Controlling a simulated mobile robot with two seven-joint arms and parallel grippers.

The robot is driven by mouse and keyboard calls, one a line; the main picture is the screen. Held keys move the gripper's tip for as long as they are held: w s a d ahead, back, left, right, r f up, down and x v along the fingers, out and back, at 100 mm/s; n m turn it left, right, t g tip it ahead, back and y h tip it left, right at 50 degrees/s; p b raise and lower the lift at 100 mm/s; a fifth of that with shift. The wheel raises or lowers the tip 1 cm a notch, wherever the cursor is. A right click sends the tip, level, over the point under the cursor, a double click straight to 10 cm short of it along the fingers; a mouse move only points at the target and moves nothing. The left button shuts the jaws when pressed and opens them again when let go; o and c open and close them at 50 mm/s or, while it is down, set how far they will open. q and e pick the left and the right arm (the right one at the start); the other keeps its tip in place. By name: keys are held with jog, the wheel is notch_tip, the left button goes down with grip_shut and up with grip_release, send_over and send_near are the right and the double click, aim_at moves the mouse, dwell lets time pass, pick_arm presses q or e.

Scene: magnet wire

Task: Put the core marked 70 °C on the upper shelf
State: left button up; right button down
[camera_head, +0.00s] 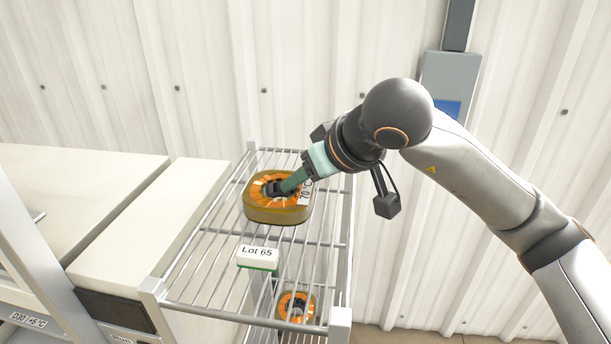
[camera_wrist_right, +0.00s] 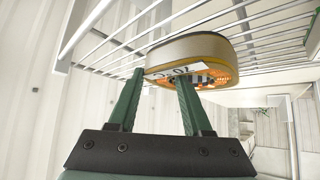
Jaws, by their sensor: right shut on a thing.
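The core marked 70 °C (camera_head: 277,213) is a tan ring with an orange wire winding inside. It is at the upper wire shelf (camera_head: 207,268), towards its back end; I cannot tell whether it touches the wires. My right gripper (camera_head: 277,189) reaches in from the right and is shut on the core's wall, one finger in its hole. In the right wrist view, the green fingers of the right gripper (camera_wrist_right: 160,80) are at the core (camera_wrist_right: 185,47), whose white "70 °C" label shows partly behind them. My left gripper is not in view.
A "Lot 65" card (camera_head: 257,254) stands on the shelf's bare front part. Another core (camera_head: 296,307) shows lower down through the wires. Cream cabinets (camera_head: 150,220) stand left of the rack. A ribbed white wall (camera_head: 220,80) is behind.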

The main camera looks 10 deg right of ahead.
jog(key=shift+c, duration=1.7)
grip_release()
jog(key=shift+f, duration=0.1)
